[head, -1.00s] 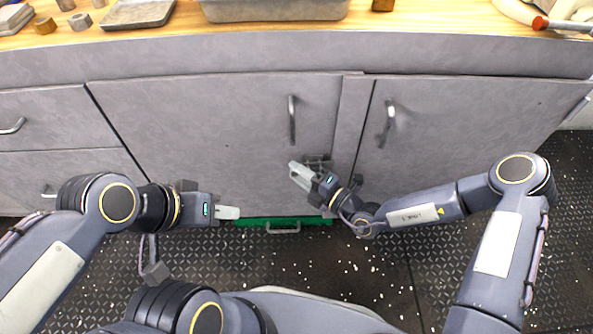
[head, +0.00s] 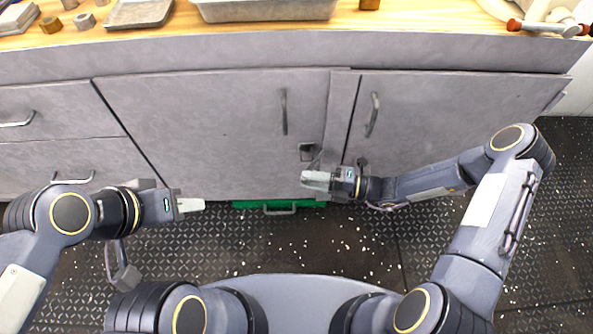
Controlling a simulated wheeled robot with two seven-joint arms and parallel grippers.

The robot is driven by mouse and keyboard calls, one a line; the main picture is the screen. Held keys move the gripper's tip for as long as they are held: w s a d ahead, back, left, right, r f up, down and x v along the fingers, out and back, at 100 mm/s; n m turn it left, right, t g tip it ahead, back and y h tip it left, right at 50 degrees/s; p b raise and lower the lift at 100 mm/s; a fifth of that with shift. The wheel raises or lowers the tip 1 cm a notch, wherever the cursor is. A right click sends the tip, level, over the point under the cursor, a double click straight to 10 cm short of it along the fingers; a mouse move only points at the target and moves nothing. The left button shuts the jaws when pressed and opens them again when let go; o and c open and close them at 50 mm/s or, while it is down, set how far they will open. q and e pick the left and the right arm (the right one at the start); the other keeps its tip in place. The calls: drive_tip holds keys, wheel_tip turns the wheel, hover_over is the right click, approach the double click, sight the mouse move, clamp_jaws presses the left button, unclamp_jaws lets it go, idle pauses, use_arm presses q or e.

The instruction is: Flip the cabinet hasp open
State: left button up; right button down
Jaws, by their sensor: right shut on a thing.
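The grey cabinet (head: 215,140) fills the upper part of the head view. The hasp (head: 307,151) is a small metal piece low on the cabinet front, near the gap between the two doors. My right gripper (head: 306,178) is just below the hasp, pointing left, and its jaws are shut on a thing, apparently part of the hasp. The gripper partly hides the hasp, so its exact position is unclear. My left gripper (head: 199,205) is off to the left, low in front of the cabinet and away from the hasp. Its fingers look shut and empty.
Vertical handles show on the left door (head: 284,112) and the right door (head: 373,114). A green box (head: 244,204) with a handle lies on the dark floor below the cabinet. Trays (head: 266,9) and small metal parts lie on the wooden top.

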use_arm(q)
drive_tip(key=shift+r+p, duration=0.7)
drive_tip(key=shift+r, duration=0.15)
use_arm(e)
drive_tip(key=shift+w+d+n+g, duration=0.1)
drive_tip(key=shift+d+n+g, duration=0.35)
drive_tip(key=shift+d, duration=0.9)
drive_tip(key=shift+w+d+n+g, duration=0.1)
drive_tip(key=shift+d+n+g, duration=0.3)
drive_tip(key=shift+d, duration=0.9)
drive_tip(key=c, duration=1.2)
unclamp_jaws()
drive_tip(key=shift+c, duration=0.2)
drive_tip(key=shift+s+g, duration=0.1)
drive_tip(key=shift+g, duration=0.15)
use_arm(q)
drive_tip(key=shift+r+p, duration=0.5)
use_arm(e)
drive_tip(key=d, duration=0.7)
drive_tip(key=shift+d, duration=0.35)
use_arm(q)
drive_tip(key=shift+c, duration=0.4)
